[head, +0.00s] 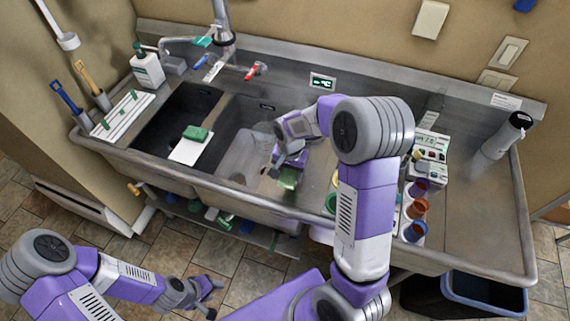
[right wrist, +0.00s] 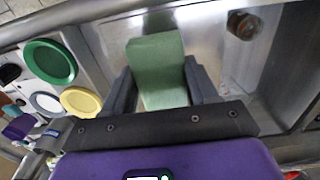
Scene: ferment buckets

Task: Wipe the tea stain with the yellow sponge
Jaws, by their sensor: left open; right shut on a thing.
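My right gripper (head: 283,165) is over the sink basin, shut on a green sponge (head: 289,179). In the right wrist view the sponge (right wrist: 157,62) sits between the two dark fingers of the gripper (right wrist: 158,85). It looks pale green; I see no sponge that is clearly yellow. I cannot make out a tea stain in either view. I cannot tell whether the sponge touches the basin (head: 250,112). My left gripper (head: 212,288) is open and empty, low in front of the sink, above the tiled floor.
Another green sponge (head: 195,133) lies on a white board (head: 186,151) across the left basin. A clear tub (head: 243,157) stands beside my right gripper. Colored cups (head: 416,209) and a control box (head: 431,146) stand on the right counter, with a bottle (head: 505,136) farther right.

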